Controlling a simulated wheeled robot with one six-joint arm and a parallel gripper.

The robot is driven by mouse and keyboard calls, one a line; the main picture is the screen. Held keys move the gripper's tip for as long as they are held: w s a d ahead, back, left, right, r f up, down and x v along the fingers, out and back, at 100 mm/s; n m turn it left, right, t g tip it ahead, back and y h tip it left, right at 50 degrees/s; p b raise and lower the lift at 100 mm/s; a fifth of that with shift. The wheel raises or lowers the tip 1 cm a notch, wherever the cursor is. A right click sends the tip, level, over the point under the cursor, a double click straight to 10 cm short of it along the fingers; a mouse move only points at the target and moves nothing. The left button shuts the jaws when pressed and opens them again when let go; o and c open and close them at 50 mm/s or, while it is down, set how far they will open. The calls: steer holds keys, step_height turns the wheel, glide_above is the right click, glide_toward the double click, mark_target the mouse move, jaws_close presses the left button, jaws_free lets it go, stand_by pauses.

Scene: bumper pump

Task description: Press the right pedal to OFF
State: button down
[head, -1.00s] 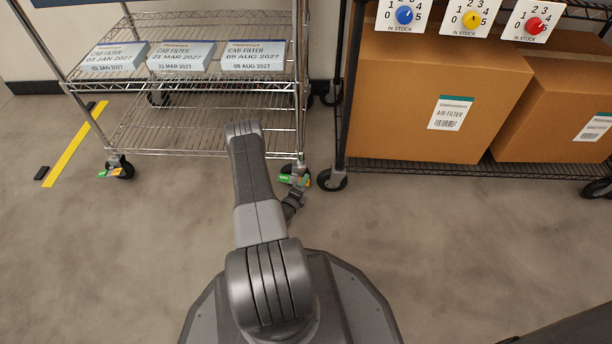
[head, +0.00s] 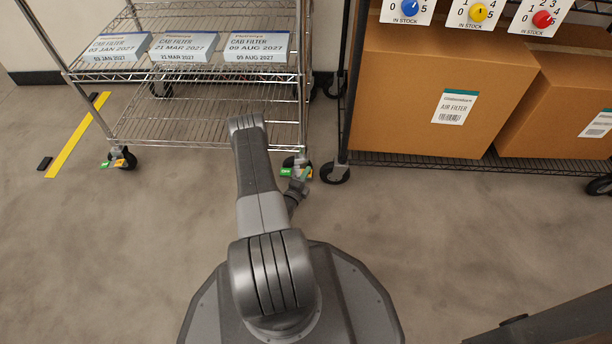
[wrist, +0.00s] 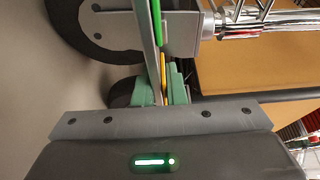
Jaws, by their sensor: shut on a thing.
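The right pedal sits on the right front caster (head: 297,165) of the wire cart, with green (head: 287,171) and orange parts low by the floor. In the head view my gripper (head: 298,186) is at this caster, small and partly hidden behind my arm. In the wrist view the caster wheel (wrist: 85,30) is at the upper left. A thin pedal plate (wrist: 154,45), edge-on with green and orange strips, runs down to my gripper (wrist: 160,100). My gripper is shut on it, though its fingertips are hard to make out. The pedal's ON or OFF position cannot be read.
The left front caster (head: 122,158) has its own green and orange pedal. A yellow floor strip (head: 78,138) lies at the left. A black rack (head: 400,160) with cardboard boxes (head: 400,100) stands close on the right. The floor in front is open.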

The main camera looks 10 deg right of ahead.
steer(key=n, duration=0.1)
steer(key=r+n+t, duration=0.1)
steer(key=shift+n, duration=0.4)
steer(key=c, duration=1.5)
jaws_free()
steer(key=shift+a, duration=0.15)
